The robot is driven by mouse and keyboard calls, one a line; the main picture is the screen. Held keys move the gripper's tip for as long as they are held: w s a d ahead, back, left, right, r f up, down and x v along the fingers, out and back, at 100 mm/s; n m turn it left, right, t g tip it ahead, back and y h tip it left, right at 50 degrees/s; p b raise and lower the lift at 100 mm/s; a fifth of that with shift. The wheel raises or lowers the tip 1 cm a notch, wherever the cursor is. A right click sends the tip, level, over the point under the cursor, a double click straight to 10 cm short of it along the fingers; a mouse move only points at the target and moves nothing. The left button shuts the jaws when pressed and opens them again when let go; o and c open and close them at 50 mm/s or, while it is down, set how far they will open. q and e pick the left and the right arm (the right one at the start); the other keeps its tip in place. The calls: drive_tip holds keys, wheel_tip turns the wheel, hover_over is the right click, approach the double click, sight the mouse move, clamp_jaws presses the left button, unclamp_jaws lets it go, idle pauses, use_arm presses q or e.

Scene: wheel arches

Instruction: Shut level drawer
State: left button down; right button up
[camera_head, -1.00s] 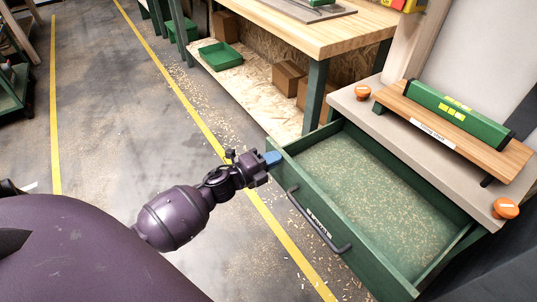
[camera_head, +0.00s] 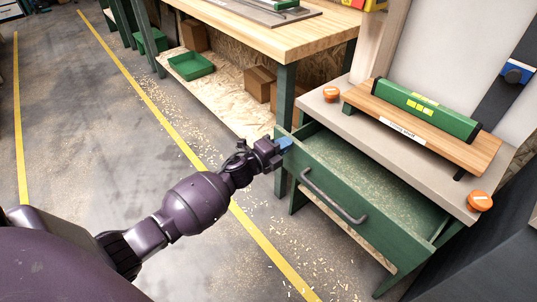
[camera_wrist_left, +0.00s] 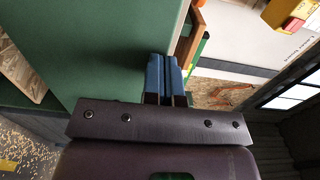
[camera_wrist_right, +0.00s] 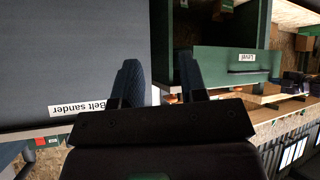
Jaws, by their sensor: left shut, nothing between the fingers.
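The green level drawer (camera_head: 345,190) with a dark bar handle (camera_head: 333,197) is partly open in the head view, its inside showing wood shavings. My left gripper (camera_head: 285,145) is shut and empty, its blue fingertips at the upper left corner of the drawer front, seemingly touching it. In the left wrist view the closed fingers (camera_wrist_left: 164,75) lie beside a large green panel (camera_wrist_left: 110,50). My right gripper (camera_wrist_right: 162,82) is open and empty in its wrist view, with a green front labelled "Level" (camera_wrist_right: 240,60) beyond it. The right gripper is outside the head view.
Above the drawer, a green spirit level (camera_head: 426,108) lies on a wooden stand (camera_head: 420,128) between orange knobs (camera_head: 480,201). A workbench (camera_head: 270,35) with boxes below stands behind. A dark panel labelled "Belt sander" (camera_wrist_right: 75,70) fills the right wrist view's left side.

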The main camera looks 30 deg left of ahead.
sight(295, 139)
use_arm(q)
drive_tip(key=x, duration=0.3)
drive_tip(key=b+x, duration=0.1)
drive_tip(key=x, duration=0.2)
drive_tip(key=shift+w+f, duration=0.1)
drive_tip(key=shift+f, duration=0.1)
drive_tip(key=shift+x, duration=0.95)
use_arm(e)
drive_tip(key=shift+w+a+r, duration=0.1)
drive_tip(key=shift+w+a, duration=0.15)
use_arm(q)
drive_tip(key=shift+r, duration=0.15)
